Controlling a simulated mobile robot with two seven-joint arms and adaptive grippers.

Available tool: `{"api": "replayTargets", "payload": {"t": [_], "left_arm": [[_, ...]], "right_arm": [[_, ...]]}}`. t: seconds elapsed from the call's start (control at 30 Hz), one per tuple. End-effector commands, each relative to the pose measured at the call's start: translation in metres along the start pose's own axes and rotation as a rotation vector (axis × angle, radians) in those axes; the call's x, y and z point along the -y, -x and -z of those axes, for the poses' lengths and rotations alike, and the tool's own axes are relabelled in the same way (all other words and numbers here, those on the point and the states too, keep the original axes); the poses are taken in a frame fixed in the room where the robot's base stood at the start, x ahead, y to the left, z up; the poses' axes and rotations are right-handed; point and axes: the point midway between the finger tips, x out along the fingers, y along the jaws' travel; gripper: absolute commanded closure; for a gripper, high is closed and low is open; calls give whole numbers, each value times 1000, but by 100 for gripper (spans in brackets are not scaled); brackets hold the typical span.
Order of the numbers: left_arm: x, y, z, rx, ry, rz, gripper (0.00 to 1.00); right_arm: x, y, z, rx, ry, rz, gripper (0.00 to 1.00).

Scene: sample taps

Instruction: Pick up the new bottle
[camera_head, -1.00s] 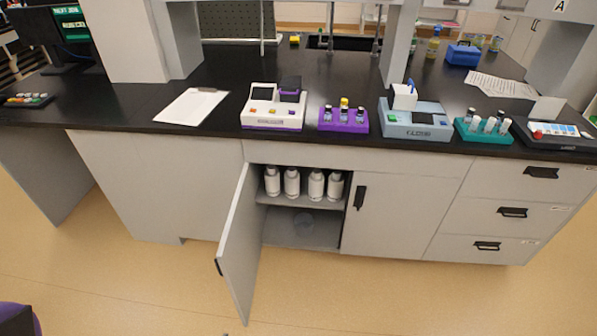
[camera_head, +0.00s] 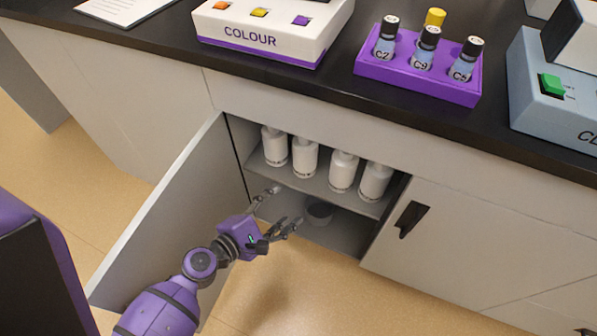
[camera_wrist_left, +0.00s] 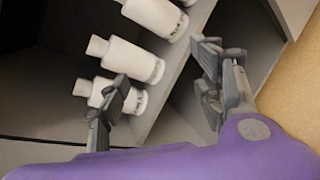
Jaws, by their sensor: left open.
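Several white bottles (camera_head: 343,173) stand upright in a row on the upper shelf (camera_head: 325,184) of the open cabinet. They look alike, and I cannot tell which one is the new bottle. My left gripper (camera_head: 284,208) is open and empty, in front of the cabinet opening and below the row's left end. In the left wrist view, a white bottle (camera_wrist_left: 131,58) lies beyond and between the open fingers (camera_wrist_left: 165,72), with another bottle (camera_wrist_left: 155,15) beside it. A third bottle is partly hidden behind one finger. My right gripper is not in view.
The cabinet door (camera_head: 165,215) stands open to the left of my arm. The closed door (camera_head: 470,245) has a black handle. A purple vial rack (camera_head: 418,76) and a colour instrument (camera_head: 270,38) stand on the counter above.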

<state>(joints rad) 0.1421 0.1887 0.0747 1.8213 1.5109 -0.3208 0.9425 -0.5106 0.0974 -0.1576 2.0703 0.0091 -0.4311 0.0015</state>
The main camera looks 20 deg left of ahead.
Motion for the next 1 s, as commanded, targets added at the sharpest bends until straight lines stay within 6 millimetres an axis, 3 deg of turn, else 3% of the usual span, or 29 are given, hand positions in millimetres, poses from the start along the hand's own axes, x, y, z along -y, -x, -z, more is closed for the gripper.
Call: {"api": "replayTargets", "payload": {"t": [0.03, 0.2, 0.4, 0.63, 1.0], "left_arm": [[1, -25, 16, 31, 127, -35, 39], [-33, -76, 27, 150, 519, -137, 39], [-58, -102, 31, 240, 756, -182, 39], [-71, -124, 25, 259, 794, -188, 39], [-81, -172, 20, 257, 791, -188, 39]], "right_arm": [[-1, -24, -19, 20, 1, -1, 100], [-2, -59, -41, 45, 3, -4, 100], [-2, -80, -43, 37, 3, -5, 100], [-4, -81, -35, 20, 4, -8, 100], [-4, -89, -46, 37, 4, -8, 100]]}}
